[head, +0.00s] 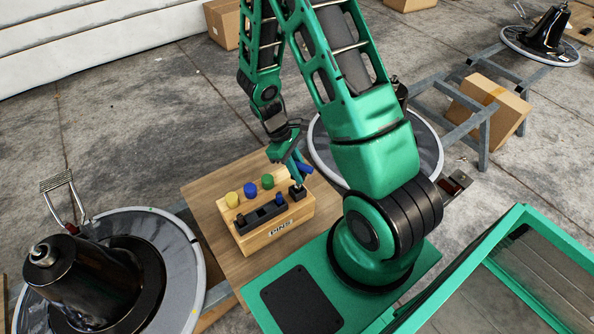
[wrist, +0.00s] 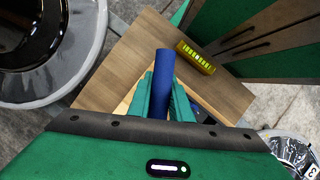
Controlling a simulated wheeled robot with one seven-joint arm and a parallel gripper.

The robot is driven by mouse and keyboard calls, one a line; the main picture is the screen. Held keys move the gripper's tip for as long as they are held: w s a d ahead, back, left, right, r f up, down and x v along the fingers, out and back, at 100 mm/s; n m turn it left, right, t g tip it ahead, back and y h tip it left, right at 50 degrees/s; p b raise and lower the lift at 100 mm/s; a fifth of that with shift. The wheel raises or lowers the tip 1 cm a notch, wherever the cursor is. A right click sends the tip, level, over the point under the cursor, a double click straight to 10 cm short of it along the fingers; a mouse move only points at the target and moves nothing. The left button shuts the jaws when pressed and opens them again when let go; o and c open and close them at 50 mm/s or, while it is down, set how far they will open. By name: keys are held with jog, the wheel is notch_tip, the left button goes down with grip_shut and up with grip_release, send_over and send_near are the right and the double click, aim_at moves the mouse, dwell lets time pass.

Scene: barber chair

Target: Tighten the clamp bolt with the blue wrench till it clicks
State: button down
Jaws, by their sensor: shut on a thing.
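My gripper (head: 296,164) is above the right end of a wooden block marked PINS (head: 278,232). In the wrist view its two green fingers (wrist: 163,92) are shut on a blue cylindrical handle (wrist: 164,60). The handle, which I take for the blue wrench, also shows in the head view (head: 305,168). Its lower end is hidden, so I cannot tell if it is clear of the block. A black chair base at the lower left has a silver bolt-like top (head: 42,254); I cannot tell if this is the clamp bolt.
The block also holds yellow (head: 232,200), blue (head: 250,189) and green (head: 268,181) knobs and a black slotted piece. It stands on a wooden board (head: 205,196). A yellow marked bar (wrist: 196,56) lies on the board. Cardboard boxes stand at the back and right.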

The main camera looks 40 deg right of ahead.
jog(key=shift+f, duration=1.05)
dwell(0.4)
jog(key=c, duration=1.5)
grip_release()
jog(key=shift+c, duration=0.2)
jog(key=v, duration=1)
jog(key=shift+w+a+r, duration=0.1)
jog(key=shift+w+r, duration=0.1)
jog(key=shift+r, duration=0.1)
